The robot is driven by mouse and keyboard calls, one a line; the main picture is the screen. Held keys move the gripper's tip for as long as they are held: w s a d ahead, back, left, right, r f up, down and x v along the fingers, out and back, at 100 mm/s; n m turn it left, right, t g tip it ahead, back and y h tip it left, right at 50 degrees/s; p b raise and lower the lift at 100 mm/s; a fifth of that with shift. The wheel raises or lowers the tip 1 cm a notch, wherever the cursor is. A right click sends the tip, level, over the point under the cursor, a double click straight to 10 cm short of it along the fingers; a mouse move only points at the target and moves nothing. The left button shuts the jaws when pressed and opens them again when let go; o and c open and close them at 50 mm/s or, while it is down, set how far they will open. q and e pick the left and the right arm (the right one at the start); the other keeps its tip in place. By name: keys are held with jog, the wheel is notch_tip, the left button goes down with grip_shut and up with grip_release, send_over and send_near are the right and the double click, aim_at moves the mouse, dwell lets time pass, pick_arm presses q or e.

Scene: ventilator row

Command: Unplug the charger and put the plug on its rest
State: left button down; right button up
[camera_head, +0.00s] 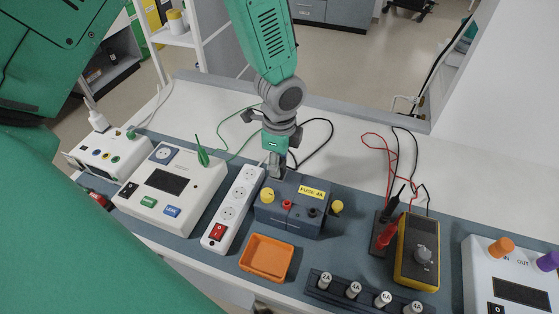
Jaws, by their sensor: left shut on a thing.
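My left gripper (278,164) points down at the rear left of the fuse box, beside the far end of the white power strip (238,197). It is shut on a small dark grey piece that I take for the plug; the fingers hide most of it. A black cable (331,130) loops behind the gripper, its near end by the fingers. The power strip shows several round sockets and a red switch. I cannot tell whether the held piece touches anything. I cannot make out the plug's rest. My right gripper is not in view.
The fuse box (294,207) with coloured knobs stands close to the gripper. An orange tray (267,258), labelled fuses (354,290) and a yellow meter (417,252) lie nearer. A white device (170,190) stands left. The white surface behind is mostly clear except for cables.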

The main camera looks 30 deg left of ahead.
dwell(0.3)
pick_arm(q)
jog(key=c, duration=1)
grip_release()
jog(key=shift+c, duration=0.2)
jog(key=shift+r, duration=0.3)
notch_tip(320, 180, up, 11)
jog(key=shift+r, duration=0.15)
